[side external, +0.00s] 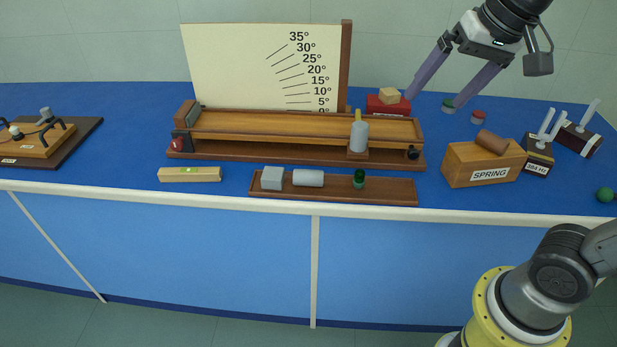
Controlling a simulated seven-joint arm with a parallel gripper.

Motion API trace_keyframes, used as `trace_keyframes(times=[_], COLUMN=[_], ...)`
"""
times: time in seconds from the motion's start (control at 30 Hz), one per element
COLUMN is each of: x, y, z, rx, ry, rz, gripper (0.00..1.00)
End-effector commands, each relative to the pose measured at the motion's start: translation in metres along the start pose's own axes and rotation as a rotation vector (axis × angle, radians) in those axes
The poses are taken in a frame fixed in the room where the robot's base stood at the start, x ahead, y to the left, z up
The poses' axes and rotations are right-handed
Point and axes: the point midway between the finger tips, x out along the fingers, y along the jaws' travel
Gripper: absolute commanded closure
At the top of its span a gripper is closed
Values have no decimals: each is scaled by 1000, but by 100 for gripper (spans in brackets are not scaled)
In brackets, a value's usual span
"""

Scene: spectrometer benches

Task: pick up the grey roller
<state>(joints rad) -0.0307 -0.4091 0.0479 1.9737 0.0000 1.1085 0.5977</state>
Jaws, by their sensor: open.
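The grey roller (308,178) is a short light-grey cylinder lying on its side in a shallow brown wooden tray (335,196) near the front edge of the bench. A grey cube (271,178) sits just left of it, and a small dark green object (359,179) stands to its right in the same tray. My gripper (428,101) is at the upper right, well above and away from the roller. Its two long purple-grey fingers are spread apart with nothing between them.
A wooden ramp (300,125) with an angle board (230,60) stands behind the tray, with a pale bottle-shaped piece (359,135) on it. A SPRING box (460,165) carries a brown cylinder (492,142) on the right. A wooden level (190,174) lies left of the tray.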

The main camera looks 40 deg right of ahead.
Motion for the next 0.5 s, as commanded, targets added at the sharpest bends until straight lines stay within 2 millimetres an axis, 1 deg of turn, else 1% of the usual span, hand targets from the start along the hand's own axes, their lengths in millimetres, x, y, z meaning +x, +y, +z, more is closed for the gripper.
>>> trace_keyframes(times=[0.03, 0.1, 0.17, 0.2, 0.27, 0.37, 0.4, 0.47, 0.5], x=[7, 17, 28, 38, 54, 86, 101, 124, 140], y=[-14, -32, -47, -57, -71, -93, -101, -112, -119], z=[-16, -36, -52, -61, -74, -92, -97, -103, -106], rx=[36, 91, 132, 157, 190, 232, 243, 254, 255], ry=[-25, -54, -76, -92, -117, -155, -172, -196, -211], rz=[14, 32, 48, 61, 81, 117, 133, 156, 171], gripper=[0, 0, 0, 0, 0, 0, 0, 0, 0])
